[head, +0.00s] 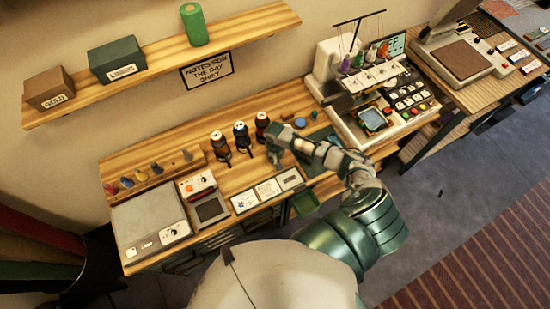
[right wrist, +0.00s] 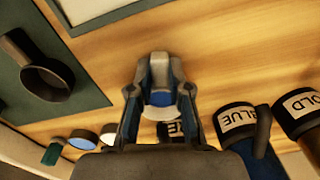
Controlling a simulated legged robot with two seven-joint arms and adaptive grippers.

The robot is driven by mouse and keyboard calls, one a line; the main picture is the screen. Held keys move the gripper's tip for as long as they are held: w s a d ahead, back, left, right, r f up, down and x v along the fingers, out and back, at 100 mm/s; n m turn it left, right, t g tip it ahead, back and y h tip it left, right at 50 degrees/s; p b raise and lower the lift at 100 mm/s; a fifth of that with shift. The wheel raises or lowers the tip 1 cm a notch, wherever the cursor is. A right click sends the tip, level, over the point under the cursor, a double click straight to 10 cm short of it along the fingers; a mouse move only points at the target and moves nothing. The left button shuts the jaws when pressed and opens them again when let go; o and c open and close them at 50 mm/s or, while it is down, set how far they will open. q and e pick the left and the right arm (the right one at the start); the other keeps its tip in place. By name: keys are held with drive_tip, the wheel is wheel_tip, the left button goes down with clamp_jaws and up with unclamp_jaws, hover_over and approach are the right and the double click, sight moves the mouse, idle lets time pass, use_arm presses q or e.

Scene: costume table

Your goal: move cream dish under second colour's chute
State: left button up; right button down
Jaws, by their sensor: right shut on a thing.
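My right gripper (right wrist: 160,92) is shut on a small round cream dish (right wrist: 156,113). A blue patch shows just above the dish's pale edge, between the fingers. Most of the dish is hidden by the fingers. In the head view the right gripper (head: 284,137) is low over the wooden table, just right of the row of dark chutes. The chute labelled BLUE (right wrist: 237,118) is to the right of the gripper in the wrist view, with another chute, its label ending in OLD (right wrist: 303,103), beyond it. A third chute's label is partly hidden behind the gripper. My left gripper is not in view.
Two small round discs, one blue (right wrist: 82,140) and one pale (right wrist: 110,135), are left of the gripper in the wrist view. A dark ring-shaped holder (right wrist: 47,80) is also there. In the head view a sewing machine (head: 370,100) stands to the right and a grey box (head: 150,222) at the left.

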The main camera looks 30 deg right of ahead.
drive_tip(key=shift+f, duration=0.3)
drive_tip(key=c, duration=1)
unclamp_jaws()
drive_tip(key=shift+r, duration=2.25)
